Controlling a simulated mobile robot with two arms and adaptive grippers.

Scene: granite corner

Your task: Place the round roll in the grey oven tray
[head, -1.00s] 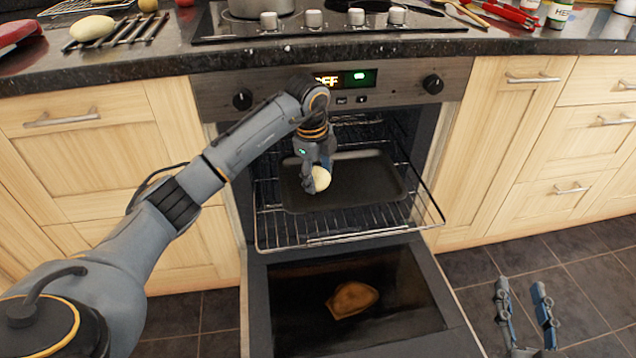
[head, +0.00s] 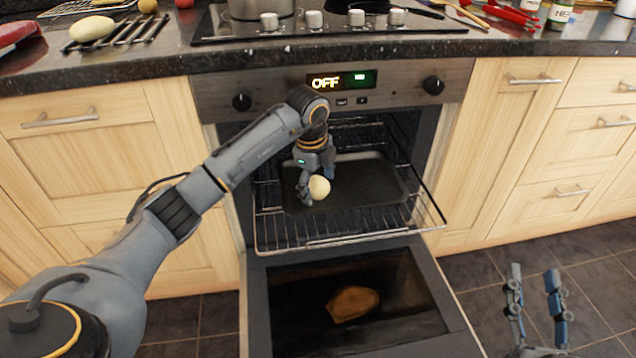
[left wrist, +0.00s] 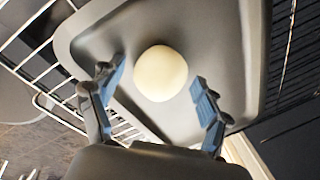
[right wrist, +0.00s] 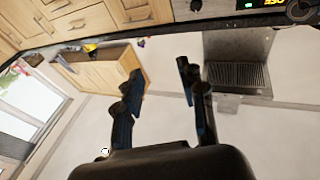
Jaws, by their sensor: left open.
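The pale round roll (head: 320,187) rests on the grey oven tray (head: 368,188), left of its middle. The tray lies on the pulled-out oven rack. In the left wrist view the roll (left wrist: 160,73) lies on the tray (left wrist: 215,45), ahead of and between the spread fingertips (left wrist: 157,78), with gaps on both sides. My right gripper (head: 534,278) is open and empty, over the floor at the right; its spread fingers also show in the right wrist view (right wrist: 160,78).
The oven door (head: 258,310) is folded down, with a brown bread-like shape (head: 352,303) on its glass. Wire rack bars (head: 345,236) surround the tray. Above, the counter holds an oval pale roll (head: 92,28) on a slatted rack and a pot (head: 258,8). The tray's right side is clear.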

